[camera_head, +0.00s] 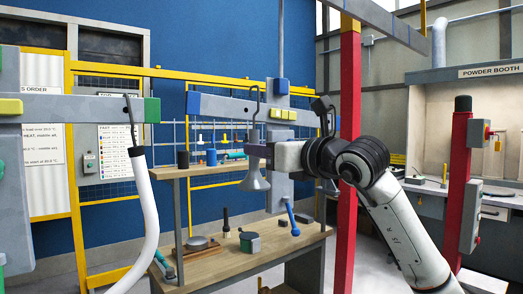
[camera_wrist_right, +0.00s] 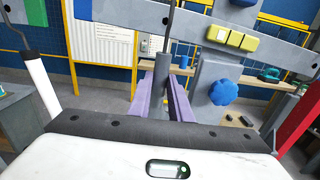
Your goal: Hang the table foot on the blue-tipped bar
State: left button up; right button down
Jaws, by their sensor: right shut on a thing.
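The table foot (camera_head: 255,180) is a grey flared piece below my right gripper (camera_head: 262,151) in the head view. My right gripper is shut on it, and its fingers (camera_wrist_right: 165,85) show in the wrist view. A thin wire hook (camera_head: 256,92) rises from the foot and crosses in front of the bar (camera_head: 225,107). I cannot tell whether the hook rests on the bar. The bar's left end has a blue tip (camera_head: 193,103), also visible in the wrist view (camera_wrist_right: 82,9). My left gripper is not in view.
A green-tipped bar (camera_head: 85,109) at left carries a white curved tube (camera_head: 146,205) on a hook. A workbench (camera_head: 215,262) with small tools stands behind. Red posts (camera_head: 348,150) stand at right. A yellow block (camera_head: 282,114) sits on the blue-tipped bar.

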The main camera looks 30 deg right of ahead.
aim_at(256, 160)
jog(key=shift+w, duration=0.2)
jog(key=shift+w+a, duration=0.1)
jog(key=shift+w, duration=0.3)
jog(key=shift+w+p, duration=0.3)
jog(key=shift+w, duration=0.55)
jog(key=shift+a+f+b, duration=0.1)
jog(key=shift+f+b, duration=0.9)
jog(key=shift+f, duration=0.2)
dwell(0.5)
jog(key=c, duration=1.5)
grip_release()
jog(key=shift+c, duration=0.2)
